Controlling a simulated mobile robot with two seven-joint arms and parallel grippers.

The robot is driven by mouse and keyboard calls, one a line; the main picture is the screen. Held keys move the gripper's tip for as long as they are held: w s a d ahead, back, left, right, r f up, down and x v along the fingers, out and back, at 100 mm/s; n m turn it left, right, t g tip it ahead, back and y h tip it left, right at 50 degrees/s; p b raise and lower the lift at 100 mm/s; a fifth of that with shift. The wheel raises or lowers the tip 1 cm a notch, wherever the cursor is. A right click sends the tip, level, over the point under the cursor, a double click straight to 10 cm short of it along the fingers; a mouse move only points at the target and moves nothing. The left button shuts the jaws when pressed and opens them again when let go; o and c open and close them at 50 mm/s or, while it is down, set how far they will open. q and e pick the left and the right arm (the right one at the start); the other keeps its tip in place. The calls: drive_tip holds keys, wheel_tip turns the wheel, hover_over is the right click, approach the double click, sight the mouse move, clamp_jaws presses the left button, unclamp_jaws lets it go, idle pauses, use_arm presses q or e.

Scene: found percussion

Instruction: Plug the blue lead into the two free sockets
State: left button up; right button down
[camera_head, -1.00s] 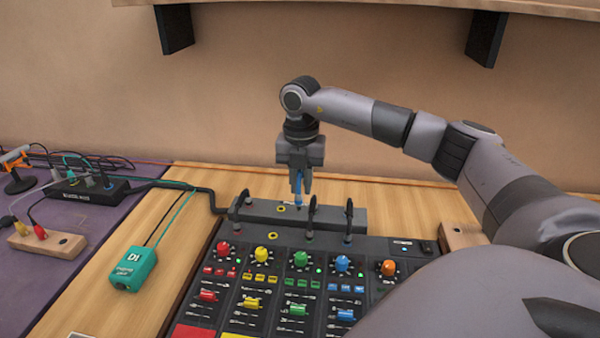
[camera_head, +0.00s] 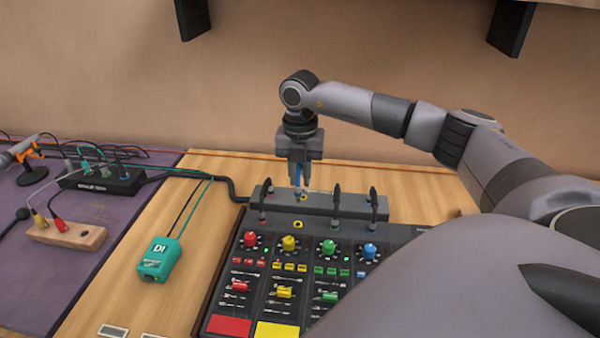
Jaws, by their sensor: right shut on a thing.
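My right gripper (camera_head: 298,184) is shut on the blue plug of the lead and points straight down at the back of the mixer. A strip of blue (camera_head: 298,174) shows between its fingers. Just below the fingertips is a yellow-ringed socket (camera_head: 302,197) on the grey rear block (camera_head: 320,203). I cannot tell whether the plug tip touches it. A second yellow-ringed socket (camera_head: 298,224) is nearer, on the mixer (camera_head: 262,262). The rest of the blue lead cannot be made out. My left gripper is not in view.
Black plugs (camera_head: 336,205) stand upright on both sides of the sockets. A teal DI box (camera_head: 160,260) lies left of the mixer. A black power box (camera_head: 100,181) and a wooden block with plugs (camera_head: 68,235) sit on the purple cloth. My arm hides the mixer's right side.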

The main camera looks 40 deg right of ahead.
drive_tip(key=shift+f, duration=0.1)
drive_tip(key=shift+f+b, duration=1.6)
drive_tip(key=shift+f, duration=1.1)
drive_tip(key=shift+p, duration=0.6)
drive_tip(key=shift+f+b, duration=0.85)
drive_tip(key=shift+f, duration=0.75)
drive_tip(key=c, duration=0.9)
unclamp_jaws()
drive_tip(key=shift+c, duration=0.2)
